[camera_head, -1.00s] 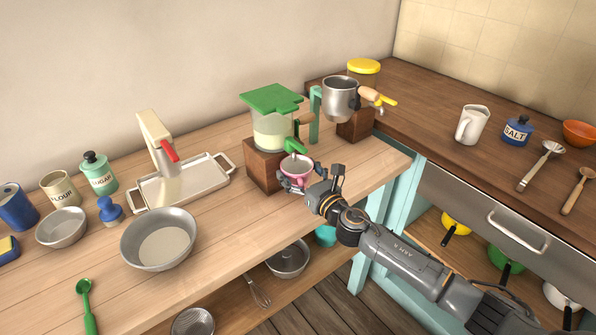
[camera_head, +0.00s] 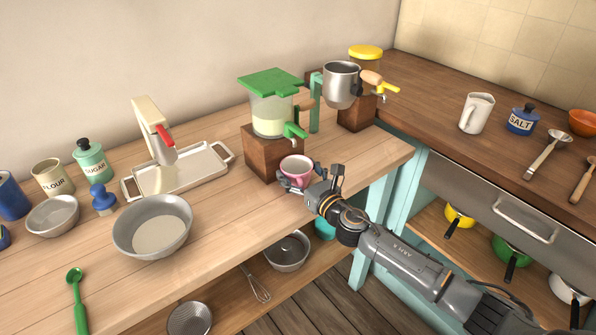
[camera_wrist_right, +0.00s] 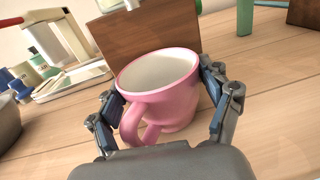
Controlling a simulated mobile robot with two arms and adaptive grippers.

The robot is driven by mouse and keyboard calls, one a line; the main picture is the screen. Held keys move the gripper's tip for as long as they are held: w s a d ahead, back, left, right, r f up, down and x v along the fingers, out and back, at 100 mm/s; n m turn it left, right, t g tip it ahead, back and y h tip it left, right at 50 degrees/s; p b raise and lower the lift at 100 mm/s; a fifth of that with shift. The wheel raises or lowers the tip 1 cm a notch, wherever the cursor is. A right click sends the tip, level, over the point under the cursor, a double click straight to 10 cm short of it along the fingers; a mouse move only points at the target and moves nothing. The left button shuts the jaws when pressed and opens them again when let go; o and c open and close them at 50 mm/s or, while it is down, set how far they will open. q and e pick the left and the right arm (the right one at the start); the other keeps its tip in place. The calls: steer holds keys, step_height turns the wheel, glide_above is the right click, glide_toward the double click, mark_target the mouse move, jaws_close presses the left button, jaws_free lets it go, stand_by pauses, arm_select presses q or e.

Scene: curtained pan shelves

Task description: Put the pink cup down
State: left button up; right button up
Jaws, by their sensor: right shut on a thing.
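The pink cup (camera_head: 296,170) is upright at the front of the wooden block under the green-lidded dispenser, with something pale inside. My right gripper (camera_head: 318,184) is shut on the cup. In the right wrist view the pink cup (camera_wrist_right: 160,92) sits between the two fingers (camera_wrist_right: 168,108), its handle pointing toward my wrist. Its base looks at or very near the wooden counter (camera_head: 262,213); I cannot tell if it touches. My left gripper is not in view.
The green-lidded dispenser (camera_head: 270,115) stands on a wooden block (camera_head: 260,160) behind the cup, its green spout close above. A grey bowl (camera_head: 152,225) and a white tray (camera_head: 180,178) stand to the left. The counter between bowl and cup is clear.

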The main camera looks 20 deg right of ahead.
steer(key=o, duration=1.3)
steer(key=shift+s+f, duration=0.1)
steer(key=shift+f, duration=0.05)
steer(key=shift+s+d, duration=0.1)
steer(key=shift+s, duration=0.2)
steer(key=v, duration=1.1)
jaws_close()
